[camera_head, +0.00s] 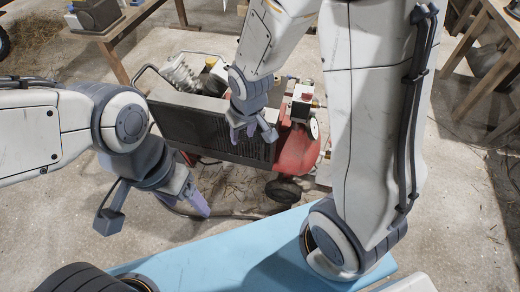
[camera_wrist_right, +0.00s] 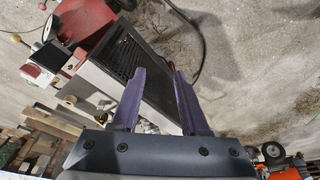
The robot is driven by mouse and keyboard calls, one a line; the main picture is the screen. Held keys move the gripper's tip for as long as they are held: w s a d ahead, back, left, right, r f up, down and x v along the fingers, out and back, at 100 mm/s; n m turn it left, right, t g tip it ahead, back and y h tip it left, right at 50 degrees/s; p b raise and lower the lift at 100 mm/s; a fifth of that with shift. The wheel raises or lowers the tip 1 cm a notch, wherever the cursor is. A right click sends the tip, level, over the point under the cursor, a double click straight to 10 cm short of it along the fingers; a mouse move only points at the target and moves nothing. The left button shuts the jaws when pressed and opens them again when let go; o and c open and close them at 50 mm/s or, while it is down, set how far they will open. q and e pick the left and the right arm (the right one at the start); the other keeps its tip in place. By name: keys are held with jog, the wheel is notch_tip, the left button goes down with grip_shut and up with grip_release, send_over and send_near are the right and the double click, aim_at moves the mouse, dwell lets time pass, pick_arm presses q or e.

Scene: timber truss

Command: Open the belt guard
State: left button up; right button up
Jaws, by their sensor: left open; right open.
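The belt guard (camera_head: 195,125) is a dark grilled panel with a grey frame on the near side of a red compressor (camera_head: 297,150). It stands upright in front of the machinery. My right gripper (camera_head: 250,133) is open and empty, with its purple fingers in front of the guard's right part. In the right wrist view, the guard (camera_wrist_right: 127,58) lies beyond and partly behind the open fingers (camera_wrist_right: 160,88); I cannot tell whether they touch it. My left gripper (camera_head: 195,203) is open, low and left of centre, nearer to me than the guard. My right arm hides part of the compressor.
A wheel (camera_head: 284,190) and a dark hose lie low by the compressor. Wooden tables stand behind at left and right. The concrete floor (camera_head: 65,205) is open at left.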

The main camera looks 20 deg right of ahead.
aim_at(263, 151)
pick_arm(q)
notch_tip(263, 151, down, 12)
jog(key=b, duration=0.9)
pick_arm(e)
jog(key=w+d+f+m, duration=0.1)
jog(key=w+d+f, duration=0.2)
jog(key=f, duration=0.6)
jog(key=w+d+f+m+t, duration=0.1)
jog(key=w+d+f, duration=0.2)
jog(key=f, duration=0.6)
jog(key=w+d+f, duration=0.3)
jog(key=w+f, duration=0.2)
jog(key=f, duration=0.4)
jog(key=shift+d+f+m+t+h, duration=0.25)
jog(key=shift+d+m+t+h, duration=0.05)
jog(key=shift+d+m, duration=0.1)
pick_arm(q)
jog(key=shift+r, duration=0.1)
pick_arm(e)
grip_shut()
jog(key=shift+s, duration=0.1)
